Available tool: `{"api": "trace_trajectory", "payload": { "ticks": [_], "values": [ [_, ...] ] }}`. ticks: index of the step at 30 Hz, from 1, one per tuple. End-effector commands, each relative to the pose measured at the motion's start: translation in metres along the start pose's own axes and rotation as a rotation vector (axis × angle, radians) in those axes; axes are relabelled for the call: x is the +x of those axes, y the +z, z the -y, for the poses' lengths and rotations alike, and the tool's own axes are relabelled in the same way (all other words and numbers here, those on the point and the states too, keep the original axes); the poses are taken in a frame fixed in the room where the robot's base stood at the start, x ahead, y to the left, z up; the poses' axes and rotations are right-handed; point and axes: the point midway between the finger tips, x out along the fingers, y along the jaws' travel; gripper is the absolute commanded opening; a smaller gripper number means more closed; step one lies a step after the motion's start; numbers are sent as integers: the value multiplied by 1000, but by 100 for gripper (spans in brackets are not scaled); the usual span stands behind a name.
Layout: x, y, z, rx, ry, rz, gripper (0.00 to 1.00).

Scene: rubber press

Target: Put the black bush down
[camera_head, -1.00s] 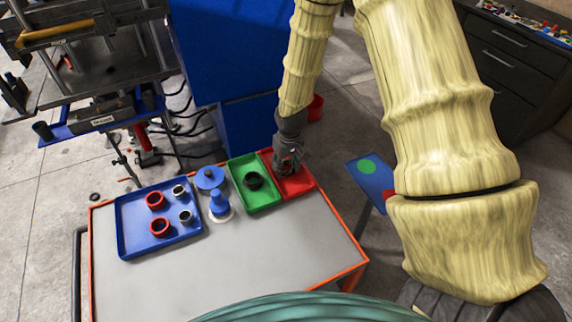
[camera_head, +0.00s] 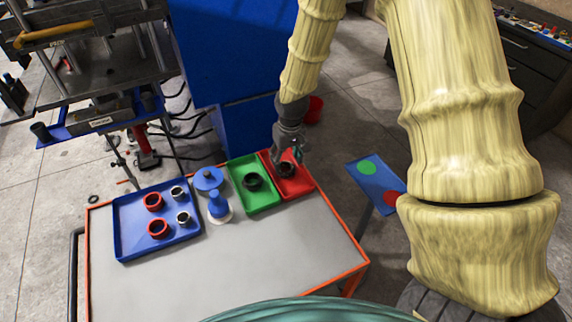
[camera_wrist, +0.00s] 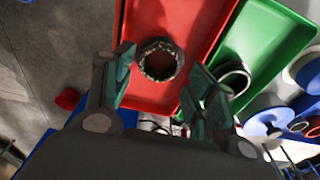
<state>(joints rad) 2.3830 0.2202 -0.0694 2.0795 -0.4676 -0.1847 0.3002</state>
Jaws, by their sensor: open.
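A black bush (camera_head: 286,170) lies in the red tray (camera_head: 302,190) at the right of the table. In the wrist view the same bush (camera_wrist: 160,61) is a dark ring with speckled edges, lying on the floor of the red tray (camera_wrist: 178,14). My gripper (camera_head: 295,153) is open above the red tray, with nothing between its fingers. In the wrist view its two teal fingertips (camera_wrist: 160,72) stand apart, either side of the bush as seen from above. A second black bush (camera_head: 252,181) sits in the green tray (camera_head: 262,205).
A blue tray (camera_head: 140,249) at the left holds red rings and small metal-looking rings. Blue stepped parts (camera_head: 217,203) stand between the trays. The front of the grey tabletop (camera_head: 240,262) is clear. A panel with green and red discs (camera_head: 374,181) stands right of the table.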

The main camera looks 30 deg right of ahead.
Motion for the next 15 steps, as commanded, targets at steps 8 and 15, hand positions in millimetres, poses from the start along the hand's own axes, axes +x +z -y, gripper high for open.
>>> {"api": "trace_trajectory", "payload": {
  "ticks": [8,15],
  "values": [
    [-30,0,0,0,0,-2,56],
    [-56,0,0,1,0,-1,56]
  ]
}}
